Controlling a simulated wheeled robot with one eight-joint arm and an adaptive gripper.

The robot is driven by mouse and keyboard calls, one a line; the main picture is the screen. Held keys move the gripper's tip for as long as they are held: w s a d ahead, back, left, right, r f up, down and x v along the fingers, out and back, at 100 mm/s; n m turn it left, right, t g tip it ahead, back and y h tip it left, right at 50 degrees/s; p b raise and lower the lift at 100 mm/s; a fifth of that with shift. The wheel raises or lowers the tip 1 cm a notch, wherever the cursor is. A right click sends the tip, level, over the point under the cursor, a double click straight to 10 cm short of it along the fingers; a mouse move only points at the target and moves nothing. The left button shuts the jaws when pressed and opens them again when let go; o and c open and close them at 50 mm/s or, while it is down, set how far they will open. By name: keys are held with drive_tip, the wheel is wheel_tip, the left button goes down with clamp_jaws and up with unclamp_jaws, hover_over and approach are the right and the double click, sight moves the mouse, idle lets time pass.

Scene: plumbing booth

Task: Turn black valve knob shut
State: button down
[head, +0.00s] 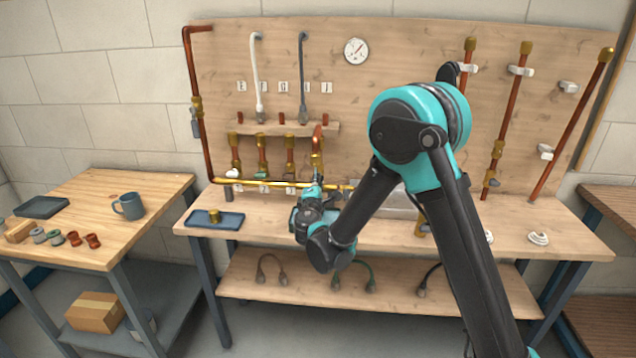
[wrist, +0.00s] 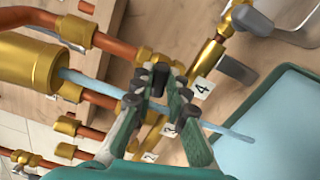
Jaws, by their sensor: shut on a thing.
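The black valve knob (wrist: 160,76) stands between my fingertips in the wrist view, in front of a brass fitting (wrist: 148,56) on a copper pipe. My gripper (wrist: 159,90) has a dark green finger on each side of the knob and is shut on it. In the head view my gripper (head: 316,197) is at the lower middle of the pipe board, by the brass pipe. The knob cannot be made out there. A pale blue streak (wrist: 90,81), which looks like water, runs from a wide brass pipe end (wrist: 35,65) and passes behind my fingers.
A green-rimmed basin (wrist: 262,88) with pale blue inside lies at the right in the wrist view. Number tag 4 (wrist: 202,87) is close to my right finger. Copper pipes (wrist: 110,45) crowd the left. A dark tray (head: 232,222) holds a brass piece (head: 214,215) on the bench.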

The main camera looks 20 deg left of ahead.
drive_tip(key=shift+w+m, duration=0.1)
drive_tip(key=shift+m, duration=1.1)
drive_tip(key=c, duration=1.5)
unclamp_jaws()
drive_tip(key=v, duration=1.2)
